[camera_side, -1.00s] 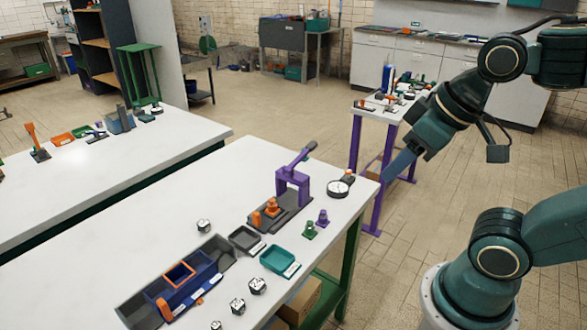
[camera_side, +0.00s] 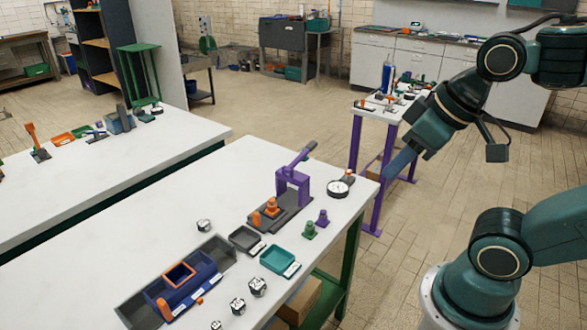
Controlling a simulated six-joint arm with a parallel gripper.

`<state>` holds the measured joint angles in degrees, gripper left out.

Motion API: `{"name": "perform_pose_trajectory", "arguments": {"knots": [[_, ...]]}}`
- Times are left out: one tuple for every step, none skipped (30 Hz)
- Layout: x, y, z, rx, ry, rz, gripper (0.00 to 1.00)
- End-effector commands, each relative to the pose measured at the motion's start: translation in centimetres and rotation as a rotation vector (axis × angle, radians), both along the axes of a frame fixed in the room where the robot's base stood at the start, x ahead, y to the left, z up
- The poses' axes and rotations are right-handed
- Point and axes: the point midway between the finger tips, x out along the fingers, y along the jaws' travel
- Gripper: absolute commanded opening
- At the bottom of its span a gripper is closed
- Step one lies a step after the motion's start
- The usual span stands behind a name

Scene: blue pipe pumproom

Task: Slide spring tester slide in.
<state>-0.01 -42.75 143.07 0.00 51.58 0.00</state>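The spring tester (camera_side: 292,186) stands near the far right end of the white bench. An orange knob (camera_side: 256,218) is at the near end of the base. My gripper (camera_side: 394,170) is in the air to the right of the bench, well away from the tester. Its fingers overlap from this angle, so their opening is hidden.
A round gauge (camera_side: 338,189) stands right of the tester. Green (camera_side: 309,230) and purple (camera_side: 322,218) pieces, a grey tray (camera_side: 246,239) and a teal tray (camera_side: 280,262) lie nearby. A blue organizer (camera_side: 185,284) is at the front. A purple-legged side table (camera_side: 357,112) is behind my gripper.

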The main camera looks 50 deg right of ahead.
Motion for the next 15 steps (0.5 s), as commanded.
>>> {"name": "perform_pose_trajectory", "arguments": {"knots": [[0.2, 0.0, 0.1, 0.000, 0.003, 0.000, 0.35], [0.3, 0.0, 0.1, 0.000, 0.004, 0.000, 0.35], [0.5, 0.0, 0.2, 0.000, 0.009, 0.000, 0.35], [0.7, 0.0, 0.3, 0.000, 0.012, 0.000, 0.35], [1.0, 0.0, 0.4, 0.000, 0.016, 0.000, 0.35], [1.3, 0.0, 0.5, 0.000, 0.023, 0.000, 0.35], [1.7, 0.0, 0.7, 0.000, 0.028, 0.000, 0.35], [2.0, 0.0, 0.8, 0.001, 0.034, 0.000, 0.35], [2.6, 0.0, 1.0, 0.001, 0.042, 0.000, 0.35], [3.0, 0.0, 1.1, 0.001, 0.050, 0.000, 0.35], [3.5, 0.1, 1.2, 0.001, 0.057, 0.000, 0.35], [4.2, 0.1, 1.4, 0.001, 0.067, 0.000, 0.35], [4.7, 0.1, 1.5, 0.001, 0.075, 0.000, 0.35], [5.3, 0.1, 1.5, 0.001, 0.083, 0.000, 0.35], [6.0, 0.1, 1.7, 0.001, 0.094, 0.000, 0.35]]}}
